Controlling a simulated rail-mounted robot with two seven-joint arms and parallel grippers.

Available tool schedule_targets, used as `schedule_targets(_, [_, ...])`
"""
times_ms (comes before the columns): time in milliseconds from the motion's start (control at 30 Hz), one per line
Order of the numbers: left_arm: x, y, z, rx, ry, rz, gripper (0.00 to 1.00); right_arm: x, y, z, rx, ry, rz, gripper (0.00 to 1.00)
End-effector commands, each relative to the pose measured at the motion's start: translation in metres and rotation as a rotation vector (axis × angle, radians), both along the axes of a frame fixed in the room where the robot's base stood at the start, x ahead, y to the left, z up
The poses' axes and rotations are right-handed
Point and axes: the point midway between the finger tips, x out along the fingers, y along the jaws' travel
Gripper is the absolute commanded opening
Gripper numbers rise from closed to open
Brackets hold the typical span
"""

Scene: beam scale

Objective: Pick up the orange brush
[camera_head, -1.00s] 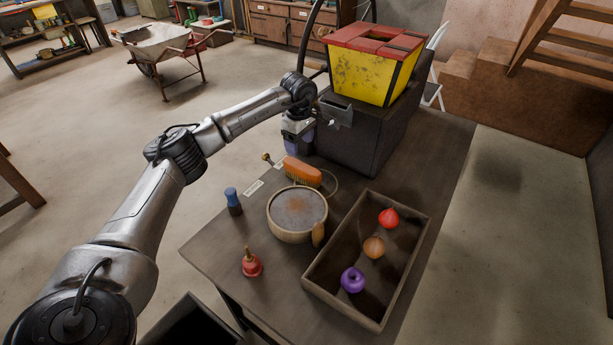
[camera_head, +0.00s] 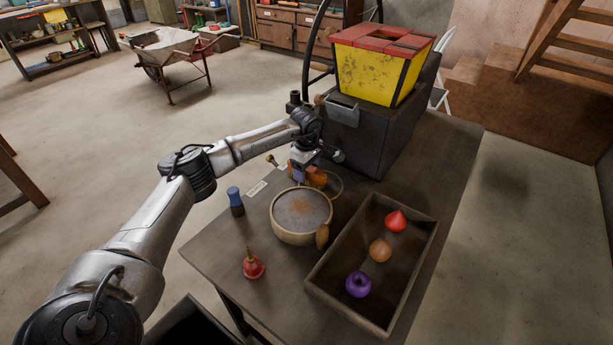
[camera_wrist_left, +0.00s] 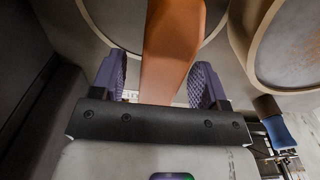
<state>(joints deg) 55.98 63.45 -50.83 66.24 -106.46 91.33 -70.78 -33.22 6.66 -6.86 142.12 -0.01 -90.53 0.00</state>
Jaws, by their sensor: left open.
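In the left wrist view the brush (camera_wrist_left: 172,45) runs between the two purple fingers of my left gripper (camera_wrist_left: 160,82). The fingers are apart, with a gap showing on both sides of the brush. I cannot tell how far above the tabletop the fingertips are. My right gripper is in neither view.
The round bowl (camera_head: 301,234) stands just in front of the brush. A wooden tray (camera_head: 318,285) holds a red, an orange and a purple piece. A blue-topped object (camera_head: 235,200) and a red bell-shaped object (camera_head: 253,265) stand at left. A dark block with a yellow bin (camera_head: 375,68) stands behind.

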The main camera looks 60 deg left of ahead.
Motion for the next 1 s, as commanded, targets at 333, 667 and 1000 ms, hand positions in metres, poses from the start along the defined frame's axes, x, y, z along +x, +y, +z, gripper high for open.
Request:
schedule_targets(333, [-0.0005, 0.0004, -0.0111, 0.0, 0.0, 0.001, 0.66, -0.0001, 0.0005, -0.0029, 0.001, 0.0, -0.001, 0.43])
schedule_targets(667, [-0.0004, 0.0003, -0.0109, 0.0, 0.0, 0.001, 0.35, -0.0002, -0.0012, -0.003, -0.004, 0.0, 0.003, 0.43])
schedule_targets(1000, [-0.0002, 0.0003, -0.0104, 0.0, -0.001, 0.001, 0.1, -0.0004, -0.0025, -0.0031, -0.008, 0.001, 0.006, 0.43])
